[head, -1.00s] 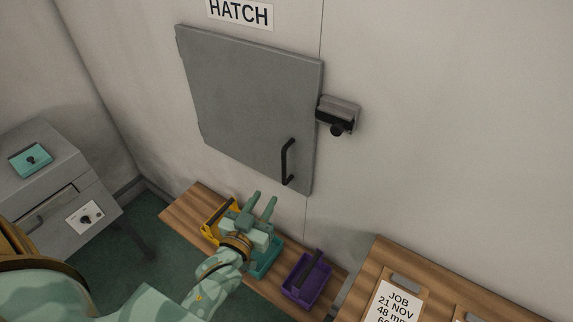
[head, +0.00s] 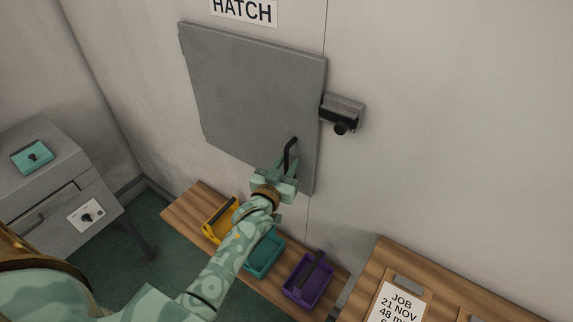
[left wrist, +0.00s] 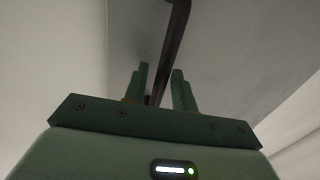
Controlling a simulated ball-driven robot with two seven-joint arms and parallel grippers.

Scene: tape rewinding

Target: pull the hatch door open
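The grey hatch door (head: 250,95) is shut flat against the wall in the head view. Its black bar handle (head: 291,152) is near the lower right corner. My left gripper (head: 284,165) is at the handle, covering its lower part in the head view. In the left wrist view, the dark handle (left wrist: 174,45) runs down between the two fingers of my left gripper (left wrist: 160,78), with a small gap visible beside it. The fingers are open around the handle. My right gripper is not in view.
A grey latch box (head: 343,112) with a dark knob is on the wall right of the door. Below, a wooden shelf holds a yellow tray (head: 209,228), a teal tray (head: 264,262) and a purple tray (head: 318,290). A grey cabinet (head: 45,180) stands at left.

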